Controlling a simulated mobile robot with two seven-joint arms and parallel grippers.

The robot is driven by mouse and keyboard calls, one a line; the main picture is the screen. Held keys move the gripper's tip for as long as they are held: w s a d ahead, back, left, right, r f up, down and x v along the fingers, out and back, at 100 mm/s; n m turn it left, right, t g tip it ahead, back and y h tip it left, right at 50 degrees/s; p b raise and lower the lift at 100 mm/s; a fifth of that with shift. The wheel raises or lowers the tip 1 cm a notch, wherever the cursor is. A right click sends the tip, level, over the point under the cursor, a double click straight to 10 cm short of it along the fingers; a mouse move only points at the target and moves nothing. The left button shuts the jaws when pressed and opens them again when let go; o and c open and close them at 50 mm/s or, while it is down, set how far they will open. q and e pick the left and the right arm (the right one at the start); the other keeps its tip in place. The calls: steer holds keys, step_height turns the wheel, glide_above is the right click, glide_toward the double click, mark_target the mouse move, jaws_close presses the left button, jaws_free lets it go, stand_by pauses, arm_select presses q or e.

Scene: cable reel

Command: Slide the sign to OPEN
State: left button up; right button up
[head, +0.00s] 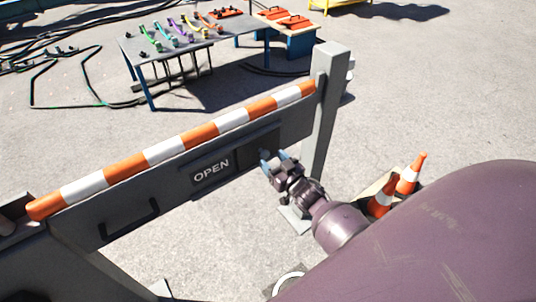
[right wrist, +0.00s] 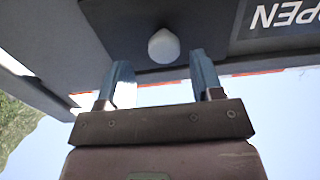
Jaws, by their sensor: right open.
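The sign is on a grey barrier board, and the white word OPEN (head: 212,173) shows on its dark plate. A darker sliding panel (head: 262,137) lies directly right of the word. A pale round knob (right wrist: 164,46) stands out from that panel in the right wrist view, where part of the word (right wrist: 287,14) also shows upside down. My right gripper (head: 273,160) is open, with its blue fingertips at the panel. In the right wrist view the gripper (right wrist: 158,62) has the knob just ahead, between the lines of its two fingers; contact cannot be told. My left gripper is not in view.
An orange and white striped bar (head: 165,150) tops the board, and a black handle (head: 129,219) sits on its left part. A grey post (head: 325,110) stands at the right end. Traffic cones (head: 409,175) stand right of my gripper. A table with coloured tools (head: 140,65) is behind.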

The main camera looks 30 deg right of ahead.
steer(key=s, duration=0.6)
steer(key=shift+s, duration=0.4)
steer(key=shift+d, duration=0.1)
steer(key=s+a+f+g, duration=0.2)
steer(key=s+a+g, duration=0.1)
steer(key=s, duration=0.6)
steer(key=s+a+f+g, duration=0.2)
steer(key=s+a+g, duration=0.1)
steer(key=s, duration=0.6)
steer(key=shift+a+f+n+g+h, duration=0.2)
steer(key=shift+a+n+g+h, duration=0.1)
steer(key=shift+a+g+h, duration=0.15)
steer(key=shift+w, duration=0.1)
steer(key=shift+c, duration=0.3)
stand_by(0.6)
